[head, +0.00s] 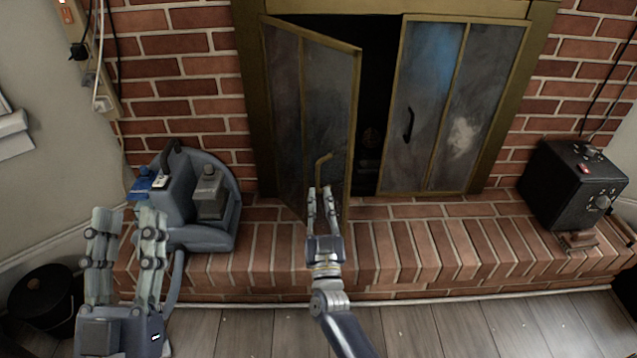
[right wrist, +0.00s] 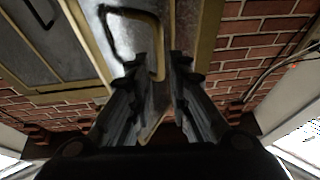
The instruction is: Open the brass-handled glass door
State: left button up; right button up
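The brass-handled glass door (head: 290,100) is the left panel of the fireplace front and stands partly open, swung outward, with a dark gap to its right. Its brass handle (head: 322,160) is a bent bar low on the panel. My right gripper (head: 321,192) is at the handle's lower end, fingers apart. In the right wrist view, the handle (right wrist: 158,72) reaches between the fingers (right wrist: 155,68); I cannot tell whether they touch it. My left gripper (head: 126,225) is open and empty at the lower left, away from the door.
The right glass door (head: 425,110), with a black handle, is closed. A brick hearth (head: 430,250) runs below. A grey-blue device (head: 205,190) stands on its left part and a black box (head: 575,185) at its right. A dark bucket (head: 42,298) is on the floor at left.

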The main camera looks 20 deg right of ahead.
jog(key=v, duration=0.5)
jog(key=shift+a, duration=0.1)
